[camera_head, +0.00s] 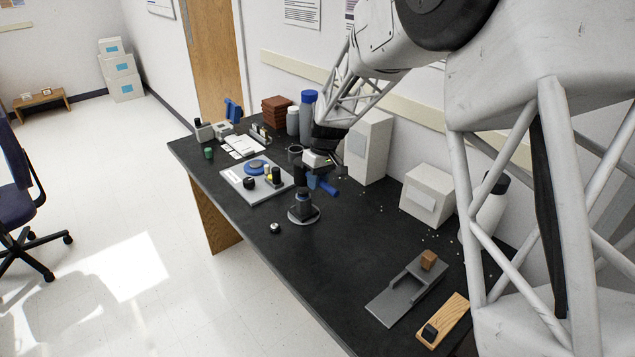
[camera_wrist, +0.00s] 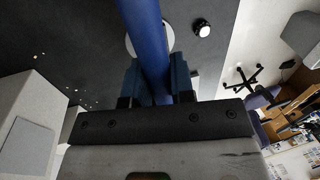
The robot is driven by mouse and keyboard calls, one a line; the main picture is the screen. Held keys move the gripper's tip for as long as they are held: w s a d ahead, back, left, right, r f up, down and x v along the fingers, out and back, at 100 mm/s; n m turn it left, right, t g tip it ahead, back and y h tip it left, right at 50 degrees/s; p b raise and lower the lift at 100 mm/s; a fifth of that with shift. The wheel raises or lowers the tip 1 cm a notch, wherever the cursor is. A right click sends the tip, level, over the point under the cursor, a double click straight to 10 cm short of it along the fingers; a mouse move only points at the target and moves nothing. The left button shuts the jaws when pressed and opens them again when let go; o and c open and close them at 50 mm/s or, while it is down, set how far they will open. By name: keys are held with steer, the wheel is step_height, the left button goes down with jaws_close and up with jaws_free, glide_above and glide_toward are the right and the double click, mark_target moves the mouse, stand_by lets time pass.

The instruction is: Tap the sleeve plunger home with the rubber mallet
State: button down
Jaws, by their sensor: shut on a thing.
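My gripper (camera_head: 315,178) is shut on the blue handle of the mallet, above the middle of the black bench. In the wrist view the blue handle (camera_wrist: 147,40) runs from between the fingertips (camera_wrist: 152,82) out past the top edge. A blue part of the mallet (camera_head: 326,186) shows beside the gripper in the head view; I cannot make out the mallet's head clearly. The dark sleeve plunger fixture (camera_head: 304,206) stands upright on a round pale base, just below the gripper. In the wrist view the handle partly covers that base (camera_wrist: 130,45). I cannot tell whether mallet and plunger touch.
A small round metal knob (camera_head: 275,228) lies left of the fixture. A pale tray (camera_head: 237,181) with blue and black parts lies behind it. White boxes (camera_head: 428,197) stand along the wall. A grey stand (camera_head: 402,296) and wooden block (camera_head: 443,322) lie at the front right.

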stand_by(0.3)
steer(key=shift+r, duration=0.15)
stand_by(1.1)
stand_by(0.5)
steer(key=shift+f, duration=0.55)
stand_by(0.7)
stand_by(0.4)
steer(key=shift+r, duration=2)
